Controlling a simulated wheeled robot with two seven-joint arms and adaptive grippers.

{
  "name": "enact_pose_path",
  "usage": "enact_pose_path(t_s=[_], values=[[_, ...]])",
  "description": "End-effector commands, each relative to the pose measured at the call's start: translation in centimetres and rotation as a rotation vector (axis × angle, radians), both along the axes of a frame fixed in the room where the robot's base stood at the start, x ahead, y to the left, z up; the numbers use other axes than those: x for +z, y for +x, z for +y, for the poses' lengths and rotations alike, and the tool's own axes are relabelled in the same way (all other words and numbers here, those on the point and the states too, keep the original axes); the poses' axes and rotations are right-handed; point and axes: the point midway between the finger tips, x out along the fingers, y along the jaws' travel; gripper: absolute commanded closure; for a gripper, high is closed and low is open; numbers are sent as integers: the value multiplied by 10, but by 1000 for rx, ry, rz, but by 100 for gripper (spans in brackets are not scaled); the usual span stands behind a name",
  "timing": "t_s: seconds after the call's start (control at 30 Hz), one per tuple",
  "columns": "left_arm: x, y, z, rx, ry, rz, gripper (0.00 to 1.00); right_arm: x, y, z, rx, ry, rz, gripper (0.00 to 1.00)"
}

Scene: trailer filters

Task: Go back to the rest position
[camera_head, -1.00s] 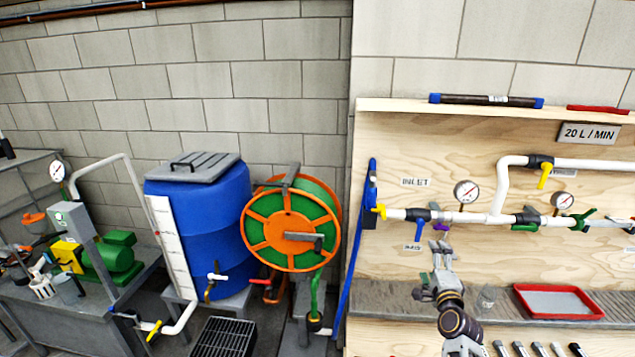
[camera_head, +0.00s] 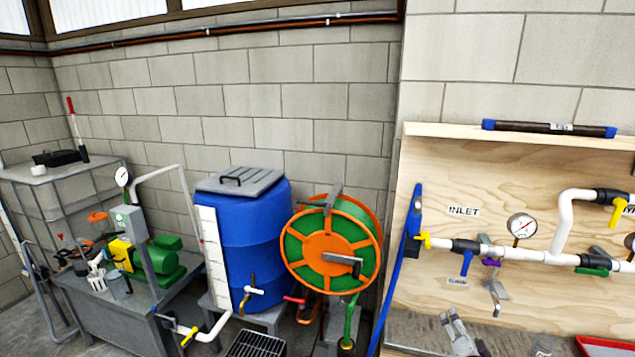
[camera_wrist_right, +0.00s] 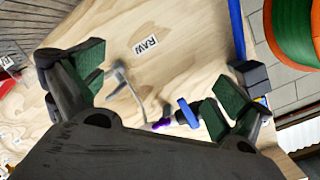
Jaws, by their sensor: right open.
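My right gripper (camera_head: 453,318) is at the bottom edge of the head view, in front of the lower part of the wooden panel (camera_head: 450,275). In the right wrist view my right gripper (camera_wrist_right: 158,88) has its two green-padded fingers spread wide, with nothing between them. Between the fingers, farther off, are a grey spout (camera_wrist_right: 124,84) and a purple part (camera_wrist_right: 162,123) on the panel. The spout (camera_head: 496,290) hangs below the pipe in the head view, up and right of the gripper and apart from it. My left gripper is in neither view.
The white pipe (camera_head: 525,255) carries a gauge (camera_head: 521,226) and valves. A grey ledge (camera_head: 410,330) runs below the panel, with a red tray (camera_head: 605,345) at right. A blue tank (camera_head: 250,240), hose reel (camera_head: 331,250) and green pump (camera_head: 160,262) stand left.

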Motion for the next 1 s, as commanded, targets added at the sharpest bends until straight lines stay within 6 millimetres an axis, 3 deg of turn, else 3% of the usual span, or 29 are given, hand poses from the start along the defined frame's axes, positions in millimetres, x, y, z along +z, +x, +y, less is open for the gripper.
enact_pose_path(t_s=[0.03,0.27,0.47,0.77,1.0], values=[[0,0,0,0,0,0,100,-22,1,10,21,-26,43,0],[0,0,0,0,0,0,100,-112,-3,54,135,-158,225,0],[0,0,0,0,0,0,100,-189,-23,95,252,-255,371,0],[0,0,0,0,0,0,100,-302,-83,151,444,-376,577,0],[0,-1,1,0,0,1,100,-380,-154,184,593,-443,730,0]])
